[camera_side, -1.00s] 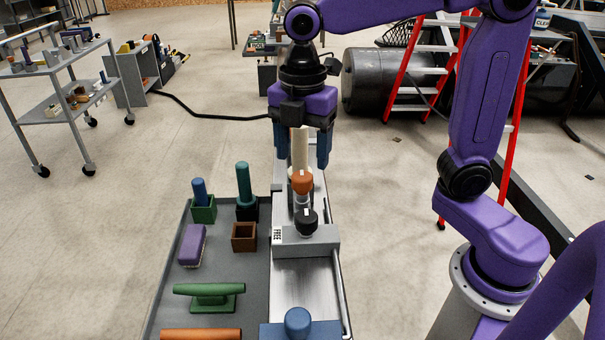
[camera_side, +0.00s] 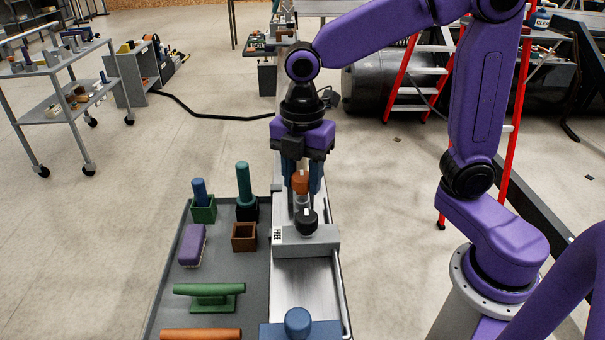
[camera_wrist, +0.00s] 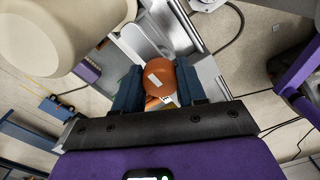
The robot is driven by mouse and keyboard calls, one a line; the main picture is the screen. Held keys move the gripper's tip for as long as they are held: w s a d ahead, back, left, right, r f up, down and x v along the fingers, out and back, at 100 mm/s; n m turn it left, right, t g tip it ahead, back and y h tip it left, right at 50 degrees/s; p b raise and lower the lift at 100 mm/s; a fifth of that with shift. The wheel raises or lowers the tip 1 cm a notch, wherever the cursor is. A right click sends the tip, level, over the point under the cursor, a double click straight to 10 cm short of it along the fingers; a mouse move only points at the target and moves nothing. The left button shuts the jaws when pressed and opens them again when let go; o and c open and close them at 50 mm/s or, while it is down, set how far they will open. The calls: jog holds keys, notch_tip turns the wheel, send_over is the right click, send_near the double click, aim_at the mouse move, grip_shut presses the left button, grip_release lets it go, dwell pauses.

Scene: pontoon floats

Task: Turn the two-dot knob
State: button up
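An orange knob (camera_side: 301,183) with a white mark stands on the metal rail, behind a black knob (camera_side: 306,222) with a white mark. In the wrist view the orange knob (camera_wrist: 161,77) lies between my two blue fingers. My gripper (camera_side: 302,187) points down around it, its fingers drawn in against the knob's sides with no clear gap. A blue knob (camera_side: 298,322) sits at the near end of the rail. I cannot make out dots on any knob.
A grey tray (camera_side: 215,268) left of the rail holds a green cleat (camera_side: 209,296), a purple block (camera_side: 193,245), a brown box (camera_side: 244,237) and upright pegs. A large cream object (camera_wrist: 45,35) looms at upper left in the wrist view.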

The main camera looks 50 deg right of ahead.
jog(key=shift+m, duration=0.3)
jog(key=m, duration=0.3)
jog(key=shift+m, duration=0.4)
jog(key=m, duration=0.4)
jog(key=shift+r, duration=0.1)
jog(key=m, duration=0.5)
jog(key=shift+m, duration=2.3)
jog(key=o, duration=1.1)
jog(key=shift+s, duration=0.1)
jog(key=shift+c, duration=0.2)
